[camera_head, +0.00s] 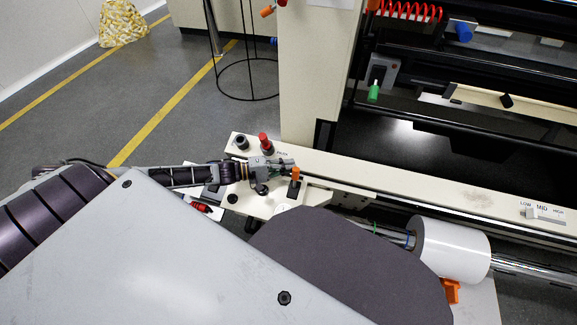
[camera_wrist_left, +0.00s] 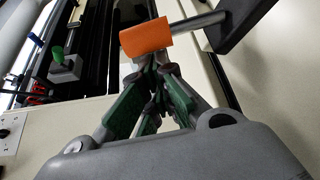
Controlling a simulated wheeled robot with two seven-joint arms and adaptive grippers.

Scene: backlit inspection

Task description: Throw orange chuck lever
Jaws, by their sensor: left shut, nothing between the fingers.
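The orange lever grip (camera_head: 295,175) stands on the cream machine ledge, just right of my left gripper (camera_head: 284,165). In the left wrist view the orange grip (camera_wrist_left: 146,38) is a sleeve on a metal rod that runs to a dark block (camera_wrist_left: 234,20). My left gripper (camera_wrist_left: 158,62) is shut with nothing between its green-padded fingers. Its tips are right beside the orange grip; whether they touch it I cannot tell. My right gripper is not in view.
A red knob (camera_head: 264,140) and a black knob (camera_head: 242,142) stand close behind my left gripper. A white roll (camera_head: 449,249) sits on a shaft at right, with another orange part (camera_head: 451,291) below it. A slider switch (camera_head: 543,212) is at far right.

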